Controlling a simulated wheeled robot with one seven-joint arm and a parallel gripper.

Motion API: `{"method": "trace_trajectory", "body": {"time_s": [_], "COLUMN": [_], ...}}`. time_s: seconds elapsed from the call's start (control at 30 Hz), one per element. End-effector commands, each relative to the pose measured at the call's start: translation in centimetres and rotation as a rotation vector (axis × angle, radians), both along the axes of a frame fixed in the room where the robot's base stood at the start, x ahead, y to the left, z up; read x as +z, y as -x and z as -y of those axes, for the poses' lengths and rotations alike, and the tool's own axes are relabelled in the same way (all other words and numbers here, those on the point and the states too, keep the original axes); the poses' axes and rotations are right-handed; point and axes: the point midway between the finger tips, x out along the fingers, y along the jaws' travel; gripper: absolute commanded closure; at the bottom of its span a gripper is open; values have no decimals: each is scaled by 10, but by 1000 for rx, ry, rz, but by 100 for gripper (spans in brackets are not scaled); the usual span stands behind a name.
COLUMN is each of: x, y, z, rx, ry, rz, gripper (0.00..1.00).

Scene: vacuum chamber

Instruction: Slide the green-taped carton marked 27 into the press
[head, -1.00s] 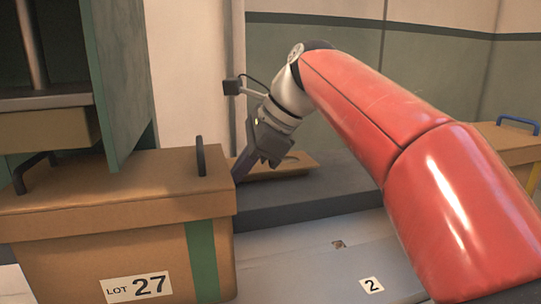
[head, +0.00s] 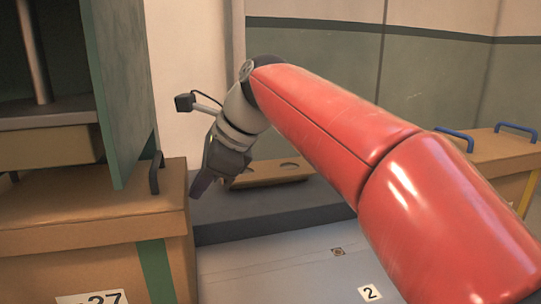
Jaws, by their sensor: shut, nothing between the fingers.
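The carton marked 27 (head: 80,262) stands at the lower left in the head view, with a green tape strip down its front and a dark handle on its lid. Its label is partly cut off by the bottom edge. The green press (head: 115,85) rises behind it, with a grey plate and a tan block above the carton's lid. My gripper (head: 197,192) is shut and empty. It points down just right of the carton's right side; I cannot tell whether it touches the carton.
A tan board with holes (head: 270,174) lies on the dark grey ledge (head: 290,207) behind my gripper. A plate marked 2 (head: 369,292) is on the pale surface in front. Another carton with blue handles (head: 510,155) stands at the far right.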

Motion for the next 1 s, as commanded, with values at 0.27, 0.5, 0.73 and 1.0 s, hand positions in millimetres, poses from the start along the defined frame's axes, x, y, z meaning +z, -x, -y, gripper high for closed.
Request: {"method": "trace_trajectory", "body": {"time_s": [0.27,0.5,0.73,1.0], "x": [1,11,23,30], "y": [6,1,-5,-7], "z": [-18,-6,13,22], "rx": [2,-1,-2,1], "ry": [-2,-2,-1,-1], "rz": [1,1,2,1], "gripper": [100,100,100,100]}}
